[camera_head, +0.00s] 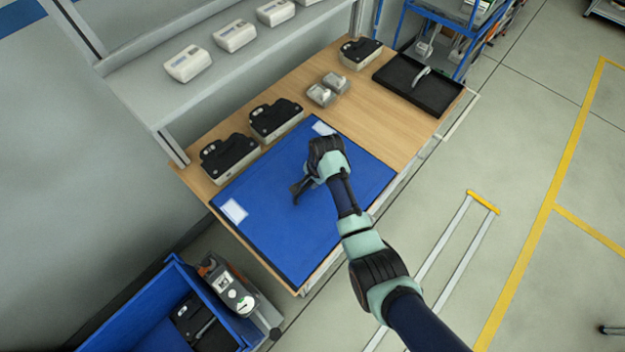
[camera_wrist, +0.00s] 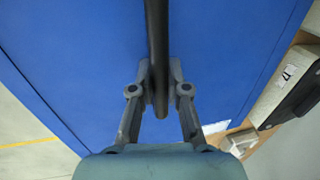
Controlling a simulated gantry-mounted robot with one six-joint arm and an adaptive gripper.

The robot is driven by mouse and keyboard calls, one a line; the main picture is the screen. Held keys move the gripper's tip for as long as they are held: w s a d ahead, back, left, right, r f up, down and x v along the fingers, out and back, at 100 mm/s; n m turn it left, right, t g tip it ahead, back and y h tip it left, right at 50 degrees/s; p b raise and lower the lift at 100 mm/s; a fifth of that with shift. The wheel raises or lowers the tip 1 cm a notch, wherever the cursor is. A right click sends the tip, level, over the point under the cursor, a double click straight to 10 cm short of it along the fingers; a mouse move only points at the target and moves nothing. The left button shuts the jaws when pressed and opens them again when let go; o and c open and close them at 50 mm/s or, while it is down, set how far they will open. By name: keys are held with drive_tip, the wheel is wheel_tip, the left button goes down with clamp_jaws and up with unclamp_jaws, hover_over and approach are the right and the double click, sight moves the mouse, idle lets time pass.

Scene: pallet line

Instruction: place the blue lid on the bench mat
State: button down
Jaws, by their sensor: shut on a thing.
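A large flat blue panel (camera_head: 280,235) with two white labels lies over the left part of the wooden bench. I take it as the blue lid, but cannot tell lid from bench mat here; no separate mat shows. My gripper (camera_head: 300,188) is over the middle of this panel, pointing down. In the wrist view, my gripper (camera_wrist: 161,88) is shut on a dark bar (camera_wrist: 157,40), which looks like a handle. The blue surface (camera_wrist: 80,60) lies behind it. Where the bar joins the blue surface is hidden, and any gap under the panel cannot be told.
Two black-topped devices (camera_head: 228,157) stand along the panel's back edge. Small grey blocks (camera_head: 321,95) and a black tray (camera_head: 405,84) are to the right on the bench (camera_head: 385,122). An open blue crate (camera_head: 150,308) stands at lower left. A shelf (camera_head: 235,75) runs behind.

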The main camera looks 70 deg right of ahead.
drive_tip(key=c, duration=1.2)
unclamp_jaws()
drive_tip(key=shift+o, duration=0.2)
drive_tip(key=p+v, duration=0.2)
drive_tip(key=v, duration=1)
drive_tip(key=w+a+r+n+t+h, duration=0.1)
drive_tip(key=w+a+r+n+t, duration=0.1)
drive_tip(key=w+a+r+n, duration=0.45)
drive_tip(key=w+a+r+n+t, duration=0.1)
drive_tip(key=w+a+n+t, duration=0.15)
drive_tip(key=a, duration=0.75)
drive_tip(key=w+a+r+n+t+h, duration=0.1)
drive_tip(key=w+a+r+n+t, duration=0.1)
drive_tip(key=w+a+r+n, duration=0.45)
drive_tip(key=s+a+r+n+t+y, duration=0.1)
drive_tip(key=s+a+r+n+t, duration=0.1)
drive_tip(key=a, duration=0.6)
drive_tip(key=s+a+r+n+t+y, duration=0.1)
drive_tip(key=s+a+r+n+t, duration=0.1)
drive_tip(key=a, duration=0.7)
wheel_tip(320, 180, up, 3)
drive_tip(key=s+n, duration=0.1)
drive_tip(key=n, duration=0.1)
drive_tip(key=shift+n+y, duration=0.35)
drive_tip(key=shift+y, duration=0.05)
